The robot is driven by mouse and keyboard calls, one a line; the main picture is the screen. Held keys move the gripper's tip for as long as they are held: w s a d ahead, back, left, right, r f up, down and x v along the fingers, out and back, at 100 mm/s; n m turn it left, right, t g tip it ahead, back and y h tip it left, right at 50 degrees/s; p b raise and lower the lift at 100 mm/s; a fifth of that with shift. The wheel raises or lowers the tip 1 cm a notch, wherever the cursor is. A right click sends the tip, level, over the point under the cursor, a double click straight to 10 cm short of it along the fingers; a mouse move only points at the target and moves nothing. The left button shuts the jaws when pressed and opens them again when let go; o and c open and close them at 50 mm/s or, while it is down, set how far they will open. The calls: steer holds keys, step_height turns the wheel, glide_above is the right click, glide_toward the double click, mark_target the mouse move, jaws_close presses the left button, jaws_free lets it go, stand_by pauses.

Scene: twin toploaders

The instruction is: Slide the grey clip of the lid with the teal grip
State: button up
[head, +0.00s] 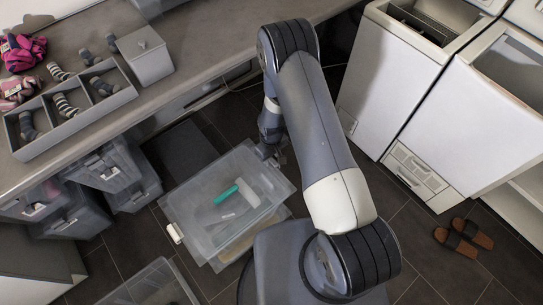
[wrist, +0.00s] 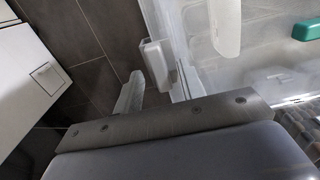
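A clear plastic box with a translucent lid (head: 190,205) stands on the floor. A teal grip (head: 225,194) with a white roller-like part (head: 248,193) shows at it; I cannot tell whether it is under the lid. In the wrist view the teal grip (wrist: 307,29) and white part (wrist: 226,27) are at upper right. A pale grey clip (wrist: 156,64) stands at the box edge. My gripper (wrist: 158,92) is open, its fingers apart, with the clip between or just beyond the tips; contact is unclear. In the head view my gripper (head: 276,157) is at the box's upper right corner.
A white clip (head: 174,233) is on the box's left side. Another clear box (head: 150,286) lies at the bottom. Grey bins (head: 115,170) stand under the counter (head: 210,45). White toploaders (head: 395,75) and brown sandals (head: 465,236) are at right. Dark floor between is free.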

steer(key=shift+f, duration=0.2)
steer(key=shift+c, duration=0.5)
jaws_close()
